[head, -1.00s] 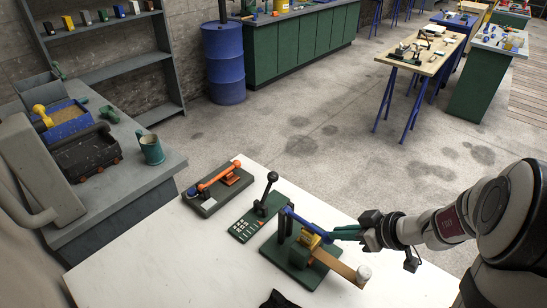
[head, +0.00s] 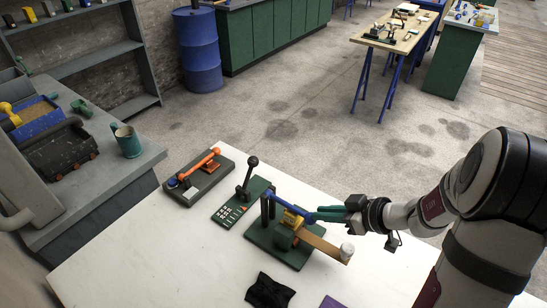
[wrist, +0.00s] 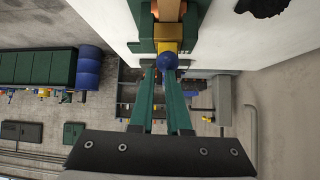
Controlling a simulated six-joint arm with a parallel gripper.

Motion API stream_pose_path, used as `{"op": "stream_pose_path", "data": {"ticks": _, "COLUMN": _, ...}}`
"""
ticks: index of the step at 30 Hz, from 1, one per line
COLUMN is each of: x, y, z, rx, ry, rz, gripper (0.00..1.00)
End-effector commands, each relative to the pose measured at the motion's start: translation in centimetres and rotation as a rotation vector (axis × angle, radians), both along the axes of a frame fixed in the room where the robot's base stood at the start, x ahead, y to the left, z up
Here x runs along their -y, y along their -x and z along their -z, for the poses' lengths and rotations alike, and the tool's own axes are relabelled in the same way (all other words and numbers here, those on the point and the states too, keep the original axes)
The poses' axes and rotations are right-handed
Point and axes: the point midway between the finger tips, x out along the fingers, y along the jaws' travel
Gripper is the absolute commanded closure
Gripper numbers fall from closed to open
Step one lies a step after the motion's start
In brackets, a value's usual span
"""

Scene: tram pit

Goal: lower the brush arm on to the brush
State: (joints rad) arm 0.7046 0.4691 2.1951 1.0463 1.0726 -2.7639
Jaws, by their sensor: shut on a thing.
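The fixture stands on a green base plate (head: 262,238) on the white tabletop. It has dark upright posts (head: 268,206), a yellow block (head: 291,218) and a wooden bar (head: 322,243) ending in a pale cylinder (head: 347,253). The blue brush arm (head: 308,216) reaches from the posts to my gripper (head: 322,213). In the wrist view, my green fingers (wrist: 166,76) are shut on its rounded blue end (wrist: 167,62), close to the yellow block (wrist: 168,32). I cannot tell whether the arm touches the block, which may be the brush.
Left of the fixture stand a green panel with a black lever (head: 248,178) and a grey base with an orange lever (head: 203,160). A black crumpled item (head: 270,291) and a purple item (head: 329,303) lie at the front. The left tabletop (head: 130,245) is clear.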

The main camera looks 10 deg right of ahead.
Motion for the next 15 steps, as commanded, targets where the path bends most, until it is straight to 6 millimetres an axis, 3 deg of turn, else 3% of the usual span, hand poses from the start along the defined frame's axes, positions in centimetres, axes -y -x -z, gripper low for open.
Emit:
{"op": "stream_pose_path", "data": {"ticks": 1, "x": -0.2, "y": 0.6, "z": 0.2, "rx": -0.020, "ry": 0.009, "rz": -0.017, "gripper": 1.00}}
{"op": "stream_pose_path", "data": {"ticks": 5, "x": 1.2, "y": 0.5, "z": -3.6, "rx": 0.007, "ry": 0.009, "rz": 0.002, "gripper": 1.00}}
{"op": "stream_pose_path", "data": {"ticks": 9, "x": 3.9, "y": 3.5, "z": -0.7, "rx": -0.001, "ry": -0.002, "rz": 0.009, "gripper": 1.00}}
{"op": "stream_pose_path", "data": {"ticks": 15, "x": 6.3, "y": 6.0, "z": 1.4, "rx": 0.005, "ry": 0.001, "rz": 0.008, "gripper": 1.00}}
